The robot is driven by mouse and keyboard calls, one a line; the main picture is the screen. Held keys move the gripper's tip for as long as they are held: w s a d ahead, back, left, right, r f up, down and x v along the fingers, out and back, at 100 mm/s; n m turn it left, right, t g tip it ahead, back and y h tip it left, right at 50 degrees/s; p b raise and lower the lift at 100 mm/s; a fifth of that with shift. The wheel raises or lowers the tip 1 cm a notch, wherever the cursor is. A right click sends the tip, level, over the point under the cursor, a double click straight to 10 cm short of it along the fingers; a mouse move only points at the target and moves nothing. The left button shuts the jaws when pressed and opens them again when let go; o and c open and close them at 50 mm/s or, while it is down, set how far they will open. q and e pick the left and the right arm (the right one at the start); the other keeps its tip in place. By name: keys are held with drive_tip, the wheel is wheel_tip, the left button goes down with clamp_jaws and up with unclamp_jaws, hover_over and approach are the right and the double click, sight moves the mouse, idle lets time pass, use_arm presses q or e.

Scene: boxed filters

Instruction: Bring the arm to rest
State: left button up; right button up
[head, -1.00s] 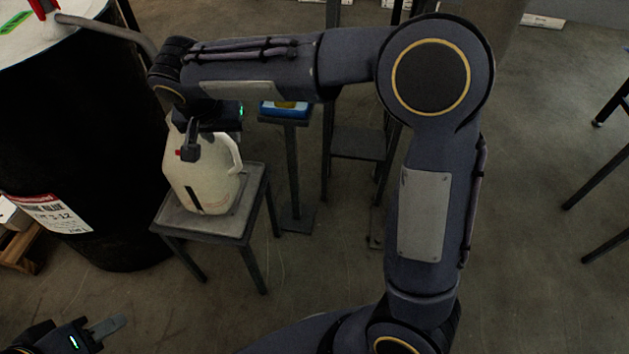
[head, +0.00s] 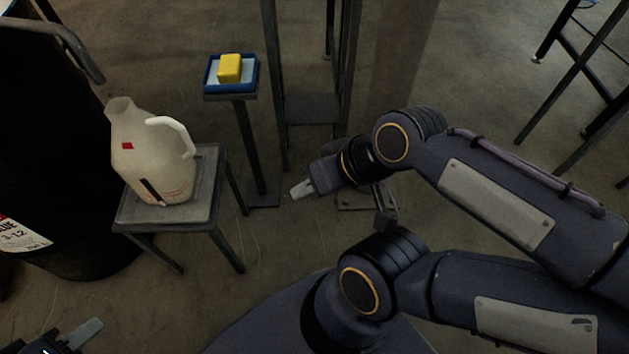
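My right arm is folded back at the right of the head view. Its gripper (head: 343,204) hangs over the floor with its two fingers spread apart and nothing between them. It is well to the right of the jug and apart from it. My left gripper (head: 82,335) is at the bottom left corner. Only one pale finger and a bit of its body show; the rest is cut off by the frame edge.
A cream jug (head: 150,160) stands upright on a small grey stool (head: 210,190). A blue tray (head: 211,84) holding a yellow block (head: 230,67) sits on a thin stand. A black drum (head: 50,130) is at left. Dark metal legs stand at top right.

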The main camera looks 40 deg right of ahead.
wheel_tip(320, 180, up, 27)
drive_tip(key=p, duration=2.7)
drive_tip(key=shift+r, duration=0.2)
drive_tip(key=shift+c, duration=0.4)
